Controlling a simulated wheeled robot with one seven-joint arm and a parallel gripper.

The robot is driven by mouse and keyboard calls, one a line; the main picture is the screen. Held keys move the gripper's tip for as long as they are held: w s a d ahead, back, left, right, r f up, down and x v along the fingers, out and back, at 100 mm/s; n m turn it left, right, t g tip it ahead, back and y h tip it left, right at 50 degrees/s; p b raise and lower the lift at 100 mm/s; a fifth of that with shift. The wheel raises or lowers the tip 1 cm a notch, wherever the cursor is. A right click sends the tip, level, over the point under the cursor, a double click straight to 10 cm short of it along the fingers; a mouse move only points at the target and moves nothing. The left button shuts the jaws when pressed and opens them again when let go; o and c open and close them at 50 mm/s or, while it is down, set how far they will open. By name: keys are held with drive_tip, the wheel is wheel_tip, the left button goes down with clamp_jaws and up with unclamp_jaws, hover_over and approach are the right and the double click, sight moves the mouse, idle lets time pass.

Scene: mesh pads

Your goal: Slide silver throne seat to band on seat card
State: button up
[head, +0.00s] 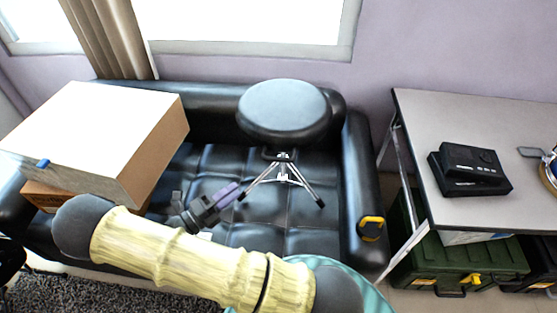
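The throne (284,110) has a round grey-silver padded seat and a dark post on splayed metal legs. It stands upright on the black sofa, right of the picture's middle. My gripper (230,194), with purple fingers, is below and left of the seat, near the left leg. A gap shows between it and the seat. The fingers lie close together in this view, and I cannot tell whether they are open or shut. I cannot make out a seat card or a band.
The black sofa (307,235) bears a large white-topped box (95,125) at left and a yellow-black item (371,228) at right. A grey table (440,115) holds a black device (470,168). Green cases (465,262) are below. The wall is behind.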

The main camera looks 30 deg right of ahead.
sight(279, 158)
drive_tip(key=p+x, duration=0.1)
drive_tip(key=x, duration=1.6)
drive_tip(key=shift+s+d, duration=0.1)
drive_tip(key=shift+d, duration=0.05)
drive_tip(key=shift+s+d+r, duration=0.1)
drive_tip(key=shift+c, duration=0.3)
drive_tip(key=shift+d, duration=0.1)
clamp_jaws()
